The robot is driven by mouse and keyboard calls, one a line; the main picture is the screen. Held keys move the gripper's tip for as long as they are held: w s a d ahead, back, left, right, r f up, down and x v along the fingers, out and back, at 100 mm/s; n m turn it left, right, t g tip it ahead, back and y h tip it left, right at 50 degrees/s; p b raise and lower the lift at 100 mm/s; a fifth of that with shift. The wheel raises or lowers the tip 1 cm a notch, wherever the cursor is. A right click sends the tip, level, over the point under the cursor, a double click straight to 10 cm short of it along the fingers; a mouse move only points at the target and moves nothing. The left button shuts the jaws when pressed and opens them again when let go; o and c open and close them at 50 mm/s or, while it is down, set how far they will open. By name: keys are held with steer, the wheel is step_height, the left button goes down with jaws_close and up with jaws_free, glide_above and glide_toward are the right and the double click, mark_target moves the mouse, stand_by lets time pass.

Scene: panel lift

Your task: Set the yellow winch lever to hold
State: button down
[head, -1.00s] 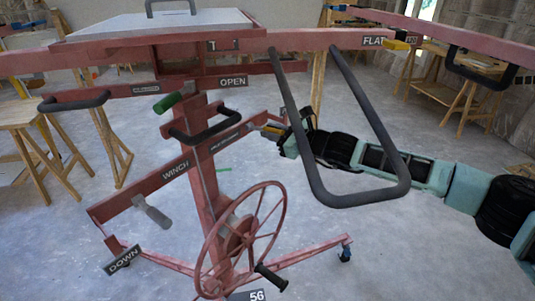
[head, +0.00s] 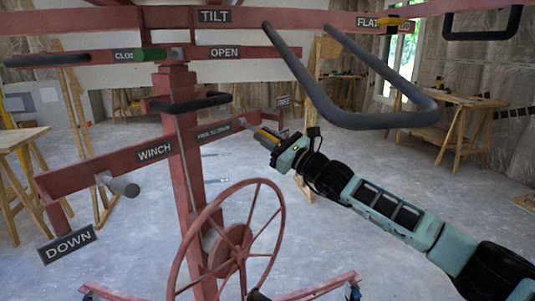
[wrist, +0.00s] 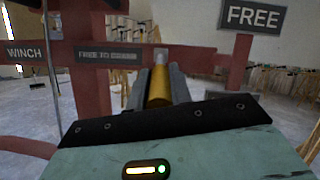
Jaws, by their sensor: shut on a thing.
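The yellow winch lever (head: 268,136) sits on the red crossbeam of the lift, left of and below the FREE sign (head: 283,102). My gripper (head: 264,137) is shut on it. In the wrist view the yellow lever (wrist: 158,88) lies between my two grey fingers, with its pale end against the beam. The FREE sign (wrist: 254,17) stands up and to the right of it there. A small label (wrist: 108,55) on the beam left of the lever is blurred. I see no sign reading hold.
A red spoked handwheel (head: 232,240) stands below left of my gripper. A dark looped handle (head: 385,118) hangs above my arm. A grey-handled lever (head: 123,187) sits by the WINCH and DOWN signs. Another yellow lever (head: 393,24) is at the FLAT sign.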

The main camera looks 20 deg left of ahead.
steer(key=f+b, duration=0.1)
steer(key=y+b, duration=0.1)
steer(key=b, duration=0.1)
steer(key=shift+a+f, duration=0.2)
steer(key=shift+f, duration=0.15)
steer(key=shift+b, duration=0.65)
steer(key=shift+w+t+y+b, duration=0.1)
steer(key=shift+t+y+b, duration=0.2)
steer(key=shift+y+b, duration=0.1)
steer(key=c, duration=1.3)
jaws_free()
steer(key=shift+a, duration=0.1)
steer(key=b+v, duration=0.4)
steer(key=v, duration=1.3)
steer(key=shift+d+f+b, duration=0.15)
steer(key=shift+d+b, duration=0.1)
steer(key=shift+b, duration=0.05)
